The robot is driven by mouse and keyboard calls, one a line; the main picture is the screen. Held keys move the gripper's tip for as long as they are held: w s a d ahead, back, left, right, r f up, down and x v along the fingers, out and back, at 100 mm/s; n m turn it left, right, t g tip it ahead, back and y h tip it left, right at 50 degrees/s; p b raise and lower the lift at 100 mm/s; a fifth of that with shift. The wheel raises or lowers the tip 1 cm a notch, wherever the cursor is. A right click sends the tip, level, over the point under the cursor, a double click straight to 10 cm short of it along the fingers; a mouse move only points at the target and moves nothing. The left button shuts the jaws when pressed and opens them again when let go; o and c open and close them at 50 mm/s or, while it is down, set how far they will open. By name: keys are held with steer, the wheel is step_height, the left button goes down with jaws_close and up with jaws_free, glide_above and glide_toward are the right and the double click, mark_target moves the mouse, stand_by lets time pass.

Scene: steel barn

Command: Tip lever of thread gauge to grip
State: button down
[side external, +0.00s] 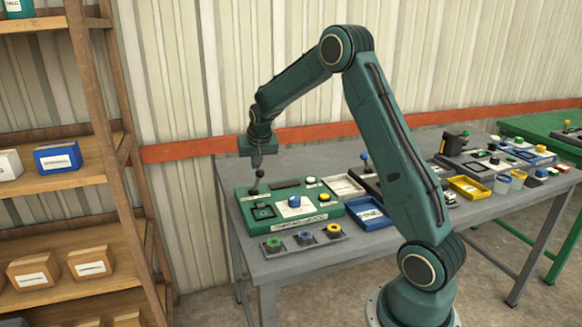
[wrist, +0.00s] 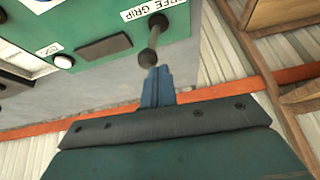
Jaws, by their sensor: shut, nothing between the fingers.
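The thread gauge is a green box (side external: 325,207) on the grey bench, with a white label, a blue knob and other parts on top. Its lever (side external: 257,182) is a short dark rod with a ball end, standing near the box's back left corner. In the wrist view the lever (wrist: 153,38) shows beside a white label reading "FREE GRIP" (wrist: 145,9). My gripper (side external: 257,164) is shut and empty, pointing down just above the lever. In the wrist view its blue fingers (wrist: 157,72) end close to one ball of the lever; I cannot tell if they touch.
A grey strip with three coloured round pieces (side external: 305,237) lies in front of the box. A blue tray (side external: 368,215) and a white-topped tray (side external: 344,186) stand to its right. A wooden shelf (side external: 60,190) stands at left. Several more parts fill the bench's right side.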

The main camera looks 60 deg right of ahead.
steer(key=shift+a+r, duration=0.15)
steer(key=w+v, duration=0.1)
steer(key=v, duration=1.1)
steer(key=shift+a, duration=0.3)
steer(key=shift+w, duration=0.1)
